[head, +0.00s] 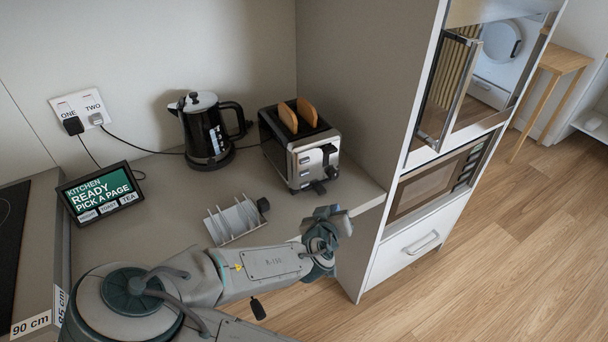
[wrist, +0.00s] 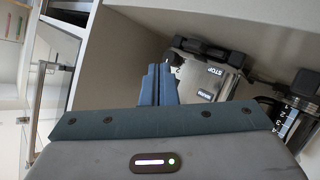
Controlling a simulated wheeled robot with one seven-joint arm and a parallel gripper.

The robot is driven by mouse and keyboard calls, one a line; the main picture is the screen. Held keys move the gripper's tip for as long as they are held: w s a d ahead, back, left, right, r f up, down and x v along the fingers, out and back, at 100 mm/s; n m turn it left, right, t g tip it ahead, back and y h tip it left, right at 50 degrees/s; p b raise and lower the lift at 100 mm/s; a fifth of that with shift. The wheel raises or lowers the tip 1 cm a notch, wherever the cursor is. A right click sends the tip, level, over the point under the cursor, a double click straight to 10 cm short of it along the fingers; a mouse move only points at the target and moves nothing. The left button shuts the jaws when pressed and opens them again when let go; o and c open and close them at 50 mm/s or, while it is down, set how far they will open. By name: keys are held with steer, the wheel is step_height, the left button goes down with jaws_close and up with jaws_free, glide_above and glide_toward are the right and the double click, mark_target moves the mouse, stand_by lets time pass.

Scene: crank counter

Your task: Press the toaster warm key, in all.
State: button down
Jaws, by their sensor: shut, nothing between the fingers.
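The toaster (head: 297,146) stands at the back right of the counter with two bread slices in its slots. I cannot tell the exact gap. I cannot make out the fingers in the head view.
A black kettle (head: 207,130) stands left of the toaster. A white toast rack (head: 236,219) is in front, near my arm. A tall cabinet (head: 372,100) walls off the toaster's right side.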

mark_target(305, 173)
steer(key=shift+w+a+r+n+t+y, duration=0.2)
steer(key=shift+a+r+n+t+y, duration=0.15)
steer(key=shift+a+r+t, duration=0.4)
steer(key=shift+a+r, duration=0.1)
steer(key=shift+w+a+b, duration=0.1)
steer(key=shift+w+a, duration=0.7)
steer(key=shift+w, duration=0.45)
steer(key=shift+w+a+b, duration=0.1)
steer(key=shift+w+a, duration=0.65)
steer(key=shift+w, duration=0.45)
steer(key=shift+w+a+b, duration=0.1)
steer(key=shift+w+a, duration=0.7)
steer(key=shift+w, duration=0.45)
steer(key=shift+w+a, duration=0.2)
steer(key=shift+w, duration=0.2)
steer(key=shift+w+a, duration=0.15)
steer(key=shift+w, duration=0.15)
steer(key=shift+s, duration=0.15)
steer(key=shift+s+d, duration=0.35)
steer(key=shift+s, duration=0.15)
